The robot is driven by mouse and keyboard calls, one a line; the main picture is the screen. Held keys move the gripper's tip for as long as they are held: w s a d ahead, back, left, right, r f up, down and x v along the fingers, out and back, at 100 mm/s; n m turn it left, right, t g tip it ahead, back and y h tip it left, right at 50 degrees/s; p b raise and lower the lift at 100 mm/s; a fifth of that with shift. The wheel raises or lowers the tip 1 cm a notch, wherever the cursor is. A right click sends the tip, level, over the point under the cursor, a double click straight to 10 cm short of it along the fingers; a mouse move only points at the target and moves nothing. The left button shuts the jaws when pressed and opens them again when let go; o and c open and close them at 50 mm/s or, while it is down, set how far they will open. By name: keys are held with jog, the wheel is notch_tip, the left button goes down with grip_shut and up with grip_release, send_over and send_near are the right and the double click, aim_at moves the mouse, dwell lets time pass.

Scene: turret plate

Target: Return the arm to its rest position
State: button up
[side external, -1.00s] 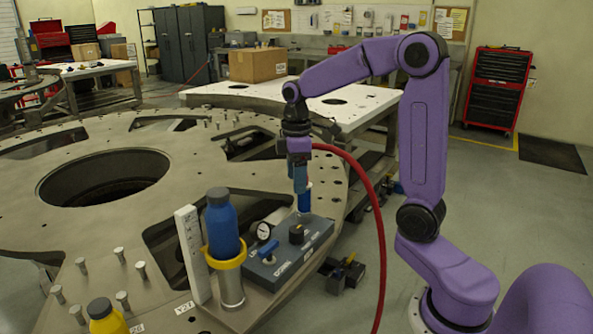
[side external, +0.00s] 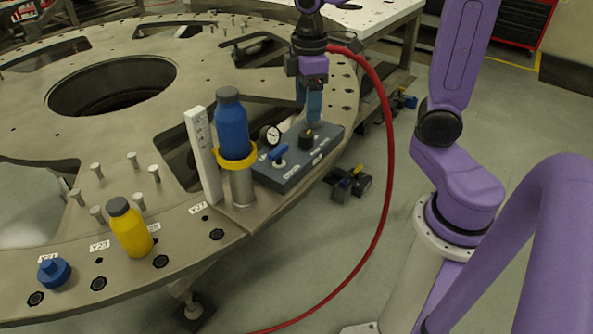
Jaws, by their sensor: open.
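My gripper (side external: 308,112) points down just behind the grey control box (side external: 300,160), near the box's black knob (side external: 306,140). Its blue fingers are open, and I see nothing held between them. Whether the fingertips touch anything behind the box I cannot tell. My purple arm reaches up and out of the top of the view, so its upper links are hidden.
A blue bottle (side external: 231,125) stands in a yellow-ringed metal holder (side external: 242,185) beside a white upright gauge (side external: 203,155). A yellow bottle (side external: 131,230) and a blue cap (side external: 54,271) are on the turret plate (side external: 200,240). A red hose (side external: 388,160) loops down right of the gripper.

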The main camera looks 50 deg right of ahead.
jog(key=s+a+f+n, duration=0.1)
jog(key=s+a+f, duration=0.1)
jog(key=s, duration=0.7)
jog(key=s+a+f+n, duration=0.1)
jog(key=s+a+f, duration=0.1)
jog(key=s, duration=0.7)
jog(key=shift+s+a, duration=0.4)
jog(key=shift+a, duration=0.4)
